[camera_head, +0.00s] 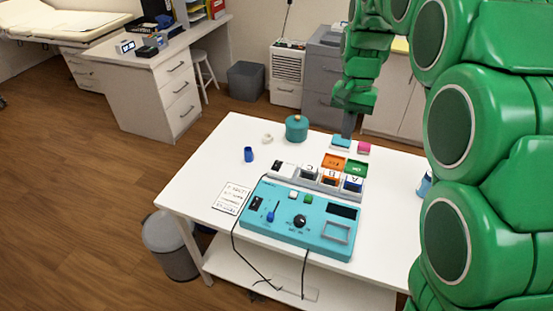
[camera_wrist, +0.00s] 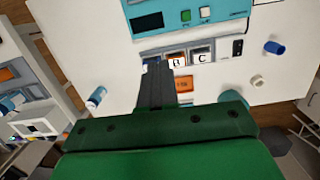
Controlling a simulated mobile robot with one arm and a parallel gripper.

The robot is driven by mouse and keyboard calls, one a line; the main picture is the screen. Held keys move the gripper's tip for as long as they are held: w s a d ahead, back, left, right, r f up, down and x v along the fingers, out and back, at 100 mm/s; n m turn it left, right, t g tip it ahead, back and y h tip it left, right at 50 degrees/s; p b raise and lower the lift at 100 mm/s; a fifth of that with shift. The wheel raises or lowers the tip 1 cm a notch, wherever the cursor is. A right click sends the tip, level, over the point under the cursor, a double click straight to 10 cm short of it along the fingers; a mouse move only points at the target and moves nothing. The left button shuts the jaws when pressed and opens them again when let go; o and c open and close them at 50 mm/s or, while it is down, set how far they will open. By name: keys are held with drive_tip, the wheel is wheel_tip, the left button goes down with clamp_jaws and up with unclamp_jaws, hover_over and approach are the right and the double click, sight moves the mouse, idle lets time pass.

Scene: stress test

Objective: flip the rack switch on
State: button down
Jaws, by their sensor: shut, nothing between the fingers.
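The grey rack (camera_head: 318,186) stands on the white table behind the teal console, holding lettered blocks. Its small black switch (camera_head: 278,165) is at the rack's left end; I cannot tell its position. In the wrist view the same switch (camera_wrist: 238,47) shows at the rack's right end, uncovered. My gripper (camera_head: 347,134) is shut and empty, pointing down over the back of the table, behind and to the right of the switch. In the wrist view my gripper (camera_wrist: 158,64) overlaps the rack near the B block and hides part of it.
The teal console (camera_head: 300,235) with knobs and cables is in front of the rack. Orange (camera_head: 333,161) and green (camera_head: 356,167) pieces are behind it. A teal pot (camera_head: 296,129), blue cup (camera_head: 248,155) and pink block (camera_head: 364,147) stand nearby. The table's left part is mostly clear.

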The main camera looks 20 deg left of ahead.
drive_tip(key=w+a+f, duration=0.4)
drive_tip(key=w+a, duration=0.1)
drive_tip(key=a, duration=0.3)
hover_over(276, 166)
drive_tip(key=w+d, duration=0.1)
drive_tip(key=w, duration=0.1)
wheel_tip(276, 166, down, 6)
drive_tip(key=shift+w+a+f, duration=0.2)
drive_tip(key=shift+a, duration=0.35)
drive_tip(key=shift+f, duration=0.1)
drive_tip(key=f, duration=0.4)
drive_tip(key=s+f, duration=0.1)
drive_tip(key=f, duration=0.4)
drive_tip(key=s+f, duration=0.1)
drive_tip(key=f, duration=0.3)
drive_tip(key=shift+f, duration=0.3)
